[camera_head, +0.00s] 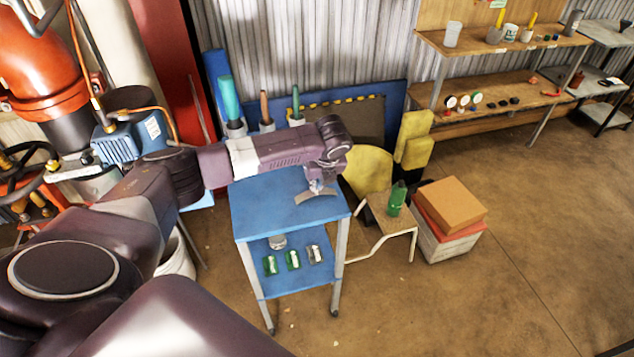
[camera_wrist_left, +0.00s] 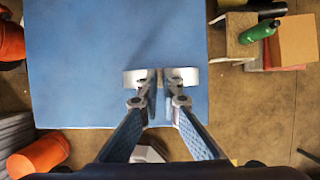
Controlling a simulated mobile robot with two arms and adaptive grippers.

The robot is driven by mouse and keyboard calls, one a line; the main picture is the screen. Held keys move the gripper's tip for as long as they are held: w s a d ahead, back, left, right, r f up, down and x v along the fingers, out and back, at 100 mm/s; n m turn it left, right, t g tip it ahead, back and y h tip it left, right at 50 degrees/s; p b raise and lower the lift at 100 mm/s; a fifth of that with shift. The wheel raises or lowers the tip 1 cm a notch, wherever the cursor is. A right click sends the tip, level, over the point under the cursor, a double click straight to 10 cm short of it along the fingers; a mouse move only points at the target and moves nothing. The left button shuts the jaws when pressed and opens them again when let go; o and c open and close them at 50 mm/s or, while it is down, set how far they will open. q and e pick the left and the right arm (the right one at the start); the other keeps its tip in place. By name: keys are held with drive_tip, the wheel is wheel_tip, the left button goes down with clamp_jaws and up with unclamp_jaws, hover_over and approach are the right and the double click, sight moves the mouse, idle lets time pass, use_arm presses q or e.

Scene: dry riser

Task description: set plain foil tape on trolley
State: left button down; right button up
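The blue trolley (camera_head: 272,206) stands in front of me, with a bare top and a lower shelf. A silver-grey roll (camera_head: 278,241), which looks like the plain foil tape, sits on the lower shelf. My left gripper (camera_head: 317,194) is above the trolley's top, towards its right side. The trolley top (camera_wrist_left: 85,70) lies behind the tips. My right gripper is out of view.
Small green and silver cans (camera_head: 292,260) stand on the lower shelf in front of the roll. A low stool (camera_head: 402,222) with a green bottle (camera_head: 397,198) and stacked boxes (camera_head: 450,206) are to the right. A wooden bench (camera_head: 510,100) holds several rolls. Floor at right is clear.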

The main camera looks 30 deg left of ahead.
use_arm(q)
drive_tip(key=c, duration=2.2)
unclamp_jaws()
drive_tip(key=shift+o, duration=0.2)
drive_tip(key=shift+r, duration=0.1)
drive_tip(key=b+v, duration=0.1)
drive_tip(key=v, duration=1)
drive_tip(key=shift+d+r, duration=0.15)
drive_tip(key=shift+r, duration=0.2)
drive_tip(key=shift+s+d, duration=0.1)
drive_tip(key=shift+s, duration=0.05)
